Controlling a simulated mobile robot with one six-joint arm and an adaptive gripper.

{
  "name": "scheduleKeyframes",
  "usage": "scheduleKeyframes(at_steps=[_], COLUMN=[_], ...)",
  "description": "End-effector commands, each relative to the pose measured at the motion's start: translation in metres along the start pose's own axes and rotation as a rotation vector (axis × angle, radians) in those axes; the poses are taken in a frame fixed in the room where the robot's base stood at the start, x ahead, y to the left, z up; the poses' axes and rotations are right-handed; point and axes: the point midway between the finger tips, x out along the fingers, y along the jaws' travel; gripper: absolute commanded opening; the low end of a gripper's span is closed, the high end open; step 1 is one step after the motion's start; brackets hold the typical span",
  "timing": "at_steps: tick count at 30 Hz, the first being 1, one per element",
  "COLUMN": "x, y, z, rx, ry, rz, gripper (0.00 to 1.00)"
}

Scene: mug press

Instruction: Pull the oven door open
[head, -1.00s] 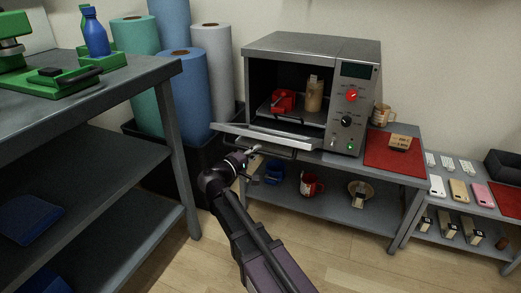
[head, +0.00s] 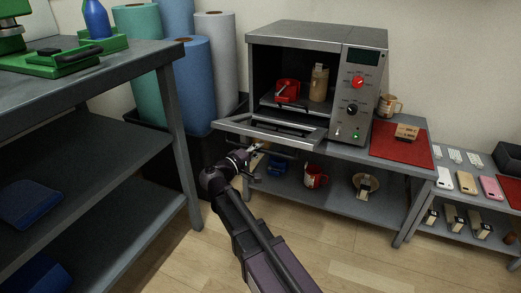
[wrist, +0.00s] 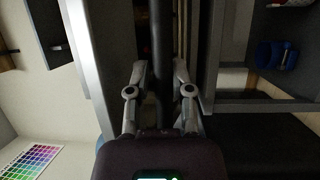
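The grey oven (head: 318,38) stands on a metal bench. Its door (head: 262,133) is hinged at the bottom and hangs far forward, nearly flat, with the cavity exposed. The dark bar handle runs along the door's outer side; in the wrist view the handle (wrist: 162,50) passes upright between my two fingers. My gripper (head: 256,152) is at the left part of the door's front edge, just below it. The exact contact is hard to see.
A red item (head: 287,91) and a tan container (head: 319,84) are inside the oven. A red mug (head: 315,176) and a bowl (head: 366,186) sit on the shelf below. A dark table (head: 130,75) stands at left. The floor in front is clear.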

Motion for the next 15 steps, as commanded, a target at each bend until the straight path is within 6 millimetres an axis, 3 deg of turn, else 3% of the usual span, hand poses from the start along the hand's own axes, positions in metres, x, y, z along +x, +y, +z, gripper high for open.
scheduleKeyframes(at_steps=[15], x=[0.0007], y=[0.0001], z=[0.0005], rx=[0.000], ry=[-0.001], rz=[0.000], gripper=[0.57])
